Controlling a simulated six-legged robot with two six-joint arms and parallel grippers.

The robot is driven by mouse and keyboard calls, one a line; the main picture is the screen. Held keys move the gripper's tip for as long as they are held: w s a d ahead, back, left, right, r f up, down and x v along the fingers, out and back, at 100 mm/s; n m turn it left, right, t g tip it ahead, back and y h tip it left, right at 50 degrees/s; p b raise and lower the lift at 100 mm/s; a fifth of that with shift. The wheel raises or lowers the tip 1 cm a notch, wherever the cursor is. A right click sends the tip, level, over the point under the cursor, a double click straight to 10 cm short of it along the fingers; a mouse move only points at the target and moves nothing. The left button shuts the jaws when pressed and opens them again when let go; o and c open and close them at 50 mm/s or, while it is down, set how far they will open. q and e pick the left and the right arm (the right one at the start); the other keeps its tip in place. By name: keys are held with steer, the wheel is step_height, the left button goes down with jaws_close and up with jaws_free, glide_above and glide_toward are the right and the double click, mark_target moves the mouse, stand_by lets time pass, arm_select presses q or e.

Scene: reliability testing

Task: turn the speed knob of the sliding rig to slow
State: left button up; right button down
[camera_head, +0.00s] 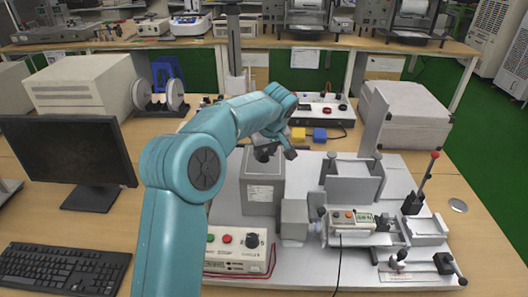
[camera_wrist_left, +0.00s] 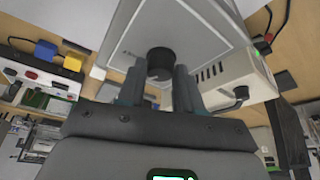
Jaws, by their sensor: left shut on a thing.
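The sliding rig stands on a white base plate (camera_head: 310,262) at the right of the table. A tall grey box (camera_head: 263,190) on it carries a black knob on its top. In the left wrist view the black knob (camera_wrist_left: 160,62) sits between the two fingers of my left gripper (camera_wrist_left: 160,80), which are shut on it. In the head view the left gripper (camera_head: 272,150) is over the top of the grey box, and the arm partly hides it. The knob's setting marks cannot be read. My right gripper is not in view.
A control box (camera_head: 235,250) with buttons and another black knob stands in front of the grey box. A lever with a red tip (camera_head: 434,155) rises at the right. A monitor (camera_head: 65,130) and keyboard (camera_head: 62,268) are at the left. Blue and yellow blocks (camera_head: 320,135) lie behind.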

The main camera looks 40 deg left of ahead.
arm_select(q)
steer(key=n+g+p, duration=0.1)
steer(key=n, duration=0.2)
steer(key=shift+w, duration=0.1)
steer(key=n+p, duration=0.1)
steer(key=n+g+p, duration=0.1)
steer(key=n, duration=0.1)
steer(key=shift+w+r+n, duration=0.1)
steer(key=shift+r+n, duration=0.05)
steer(key=shift+n, duration=0.15)
steer(key=n+g+p, duration=0.1)
steer(key=n+p, duration=0.2)
steer(key=p, duration=0.1)
steer(key=n+g+p, duration=0.1)
steer(key=n+p, duration=0.2)
steer(key=p, duration=0.1)
steer(key=shift+w+a+g+h+p, duration=0.1)
steer(key=shift+g+h+p, duration=0.25)
steer(key=shift+g+h, duration=0.05)
steer(key=shift+f+n+p, duration=0.3)
steer(key=shift+n+p, duration=0.7)
steer(key=shift+p, duration=0.2)
steer(key=o, duration=1)
steer(key=shift+a, duration=0.1)
